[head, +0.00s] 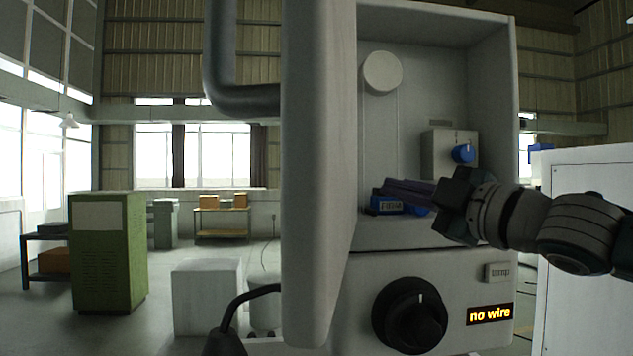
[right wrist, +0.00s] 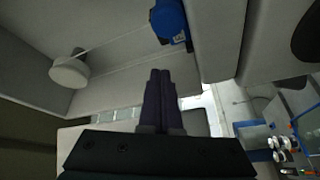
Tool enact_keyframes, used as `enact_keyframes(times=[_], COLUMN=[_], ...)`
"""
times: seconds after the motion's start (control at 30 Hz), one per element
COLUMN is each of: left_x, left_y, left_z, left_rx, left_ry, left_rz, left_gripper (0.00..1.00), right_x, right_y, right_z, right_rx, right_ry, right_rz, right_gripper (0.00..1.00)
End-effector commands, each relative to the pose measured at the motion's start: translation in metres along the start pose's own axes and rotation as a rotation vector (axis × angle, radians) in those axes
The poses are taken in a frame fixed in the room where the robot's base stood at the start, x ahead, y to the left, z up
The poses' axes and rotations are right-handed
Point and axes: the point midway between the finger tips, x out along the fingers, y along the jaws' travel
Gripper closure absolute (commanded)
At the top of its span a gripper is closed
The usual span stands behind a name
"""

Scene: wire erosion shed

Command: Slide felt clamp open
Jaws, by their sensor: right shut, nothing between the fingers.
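A small blue block with a pale label (head: 387,206), which looks like the felt clamp, sits low inside the open grey machine cabinet (head: 490,70). A blue part with a small label, probably the same block, shows at the top of the right wrist view (right wrist: 170,20). My right gripper (head: 382,190) reaches in from the right. Its dark fingers are shut and empty, and in the head view they overlap the block's upper edge. I cannot tell whether they touch it. In the right wrist view the fingertips (right wrist: 160,74) lie below the blue part. My left gripper is out of view.
The cabinet door (head: 318,170) stands open at left. A white spool (head: 381,72) is on the back wall, above a grey box with a blue knob (head: 463,153). Below are a black dial (head: 410,315) and a display reading "no wire" (head: 489,314).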

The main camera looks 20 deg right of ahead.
Motion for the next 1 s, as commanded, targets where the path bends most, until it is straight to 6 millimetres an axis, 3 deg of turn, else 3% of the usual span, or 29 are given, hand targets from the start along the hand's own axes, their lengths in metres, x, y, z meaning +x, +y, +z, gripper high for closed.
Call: enact_keyframes(times=[0.03, 0.1, 0.37, 0.77, 1.0], left_x=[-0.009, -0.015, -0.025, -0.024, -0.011], left_y=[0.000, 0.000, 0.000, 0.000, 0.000], left_z=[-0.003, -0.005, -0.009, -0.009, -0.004], left_rx=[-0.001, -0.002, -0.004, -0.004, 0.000], left_ry=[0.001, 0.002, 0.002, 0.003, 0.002], left_rz=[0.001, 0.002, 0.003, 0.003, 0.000], left_gripper=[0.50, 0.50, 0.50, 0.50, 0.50], right_x=[0.007, 0.001, -0.008, -0.010, -0.024], right_y=[0.005, 0.003, 0.001, 0.000, 0.012], right_z=[-0.003, 0.012, 0.035, 0.038, 0.066], right_rx=[0.001, 0.000, 0.000, -0.001, -0.005], right_ry=[0.001, -0.004, -0.001, 0.001, -0.003], right_rz=[0.001, -0.004, -0.001, -0.001, -0.002], right_gripper=[1.00, 1.00, 1.00, 1.00, 1.00])
